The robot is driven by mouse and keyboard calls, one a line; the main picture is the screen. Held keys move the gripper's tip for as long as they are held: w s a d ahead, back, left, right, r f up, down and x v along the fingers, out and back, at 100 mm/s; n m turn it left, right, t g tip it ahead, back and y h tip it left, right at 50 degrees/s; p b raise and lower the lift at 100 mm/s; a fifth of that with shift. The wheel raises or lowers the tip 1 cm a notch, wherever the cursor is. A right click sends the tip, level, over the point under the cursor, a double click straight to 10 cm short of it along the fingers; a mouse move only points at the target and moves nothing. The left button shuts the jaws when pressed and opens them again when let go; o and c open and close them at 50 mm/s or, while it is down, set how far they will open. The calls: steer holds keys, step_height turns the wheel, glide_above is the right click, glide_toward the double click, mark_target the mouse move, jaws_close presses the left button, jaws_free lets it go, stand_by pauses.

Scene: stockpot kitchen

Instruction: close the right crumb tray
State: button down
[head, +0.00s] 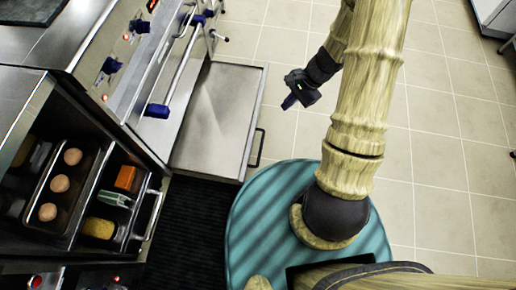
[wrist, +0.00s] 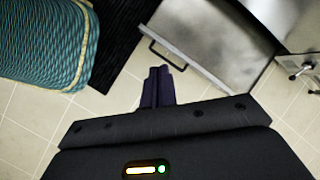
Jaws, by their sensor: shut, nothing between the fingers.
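A flat steel crumb tray (head: 222,112) is pulled out from the stove front, low over the floor. Its dark bar handle (head: 257,148) is on the outer edge, facing my side. In the wrist view the tray (wrist: 215,42) is at the upper right, with its handle (wrist: 166,57) just beyond my fingertips. My gripper (head: 289,103) is shut and empty, to the right of the tray in the head view. The fingers (wrist: 157,72) show a dark purple pair pressed together. They look apart from the handle; the exact gap is unclear.
An open drawer (head: 150,222) with eggs and several containers sticks out at the lower left. Stove knobs (head: 111,65) and a rail stand above the tray. A black mat (head: 185,245) lies on the floor.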

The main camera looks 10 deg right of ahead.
steer(key=w+d+f+m+t+y+b, duration=0.1)
steer(key=f+m+b, duration=0.3)
steer(key=f+b, duration=0.5)
steer(key=w+d+f+m+t+y+b, duration=0.1)
steer(key=f+m+b, duration=0.4)
steer(key=f, duration=2.1)
steer(key=w+t+y+b, duration=0.1)
steer(key=b, duration=0.2)
steer(key=shift+w+f+m+t+b, duration=0.25)
steer(key=shift+f+m+t+b, duration=0.05)
steer(key=shift+f+b, duration=0.1)
steer(key=b+x, duration=0.2)
steer(key=x, duration=0.2)
steer(key=a+r+b+x, duration=0.1)
steer(key=b+x, duration=0.2)
steer(key=x, duration=0.1)
steer(key=b+x, duration=0.2)
steer(key=x, duration=0.2)
steer(key=shift+w+a+r+b, duration=0.1)
steer(key=shift+w+a+b, duration=0.05)
steer(key=shift+a+b, duration=0.25)
steer(key=shift+w+a+r, duration=0.15)
steer(key=shift+a+r, duration=0.05)
steer(key=shift+a, duration=0.2)
steer(key=shift+w, duration=0.1)
